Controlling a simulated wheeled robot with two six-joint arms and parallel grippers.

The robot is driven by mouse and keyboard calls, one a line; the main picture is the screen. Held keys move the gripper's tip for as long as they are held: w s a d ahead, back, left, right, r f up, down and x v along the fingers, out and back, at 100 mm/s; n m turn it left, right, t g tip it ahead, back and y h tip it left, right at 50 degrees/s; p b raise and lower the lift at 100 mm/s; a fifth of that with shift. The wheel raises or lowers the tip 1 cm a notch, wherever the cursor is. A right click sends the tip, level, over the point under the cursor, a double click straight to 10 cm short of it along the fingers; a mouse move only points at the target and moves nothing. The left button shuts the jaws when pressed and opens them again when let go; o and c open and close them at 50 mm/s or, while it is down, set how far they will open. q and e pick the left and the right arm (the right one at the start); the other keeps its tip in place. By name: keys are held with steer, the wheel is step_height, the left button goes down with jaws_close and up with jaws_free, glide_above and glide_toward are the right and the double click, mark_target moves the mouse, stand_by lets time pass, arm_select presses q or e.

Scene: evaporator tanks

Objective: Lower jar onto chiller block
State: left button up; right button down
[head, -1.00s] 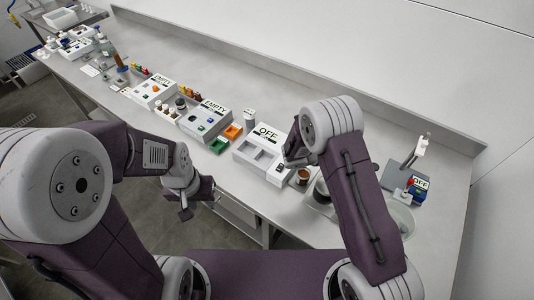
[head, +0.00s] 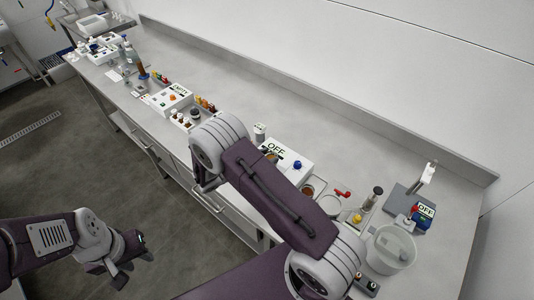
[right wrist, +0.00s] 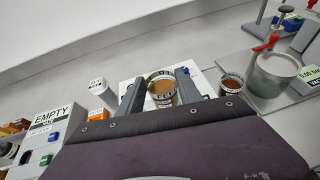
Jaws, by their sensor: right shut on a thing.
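A small round jar (right wrist: 162,90) with orange-brown contents is between the two fingers of my right gripper (right wrist: 160,88), which is shut on it in the right wrist view. The white chiller block (head: 296,166), marked OFF and with a blue knob, is beside and partly behind my right forearm in the head view. Its white body (right wrist: 126,92) also shows around the jar in the right wrist view. I cannot tell whether the jar touches the block. My left gripper (head: 122,268) hangs at the lower left, away from the bench; its jaw opening is unclear.
A second jar with dark red contents (right wrist: 232,82) stands right of the block. A white bottle (right wrist: 103,92) stands on its left. A clear tub (head: 391,250) and a stand (head: 408,195) are farther right. The bench's back strip (head: 345,135) is clear.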

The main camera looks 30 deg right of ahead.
steer(key=shift+a+r, duration=0.1)
steer(key=shift+a, duration=0.1)
steer(key=shift+d, duration=0.15)
steer(key=shift+f, duration=0.2)
steer(key=shift+f+b, duration=0.3)
steer(key=shift+b, duration=0.05)
steer(key=shift+f+b, duration=2.4)
steer(key=shift+f, duration=0.55)
steer(key=c, duration=0.7)
jaws_free()
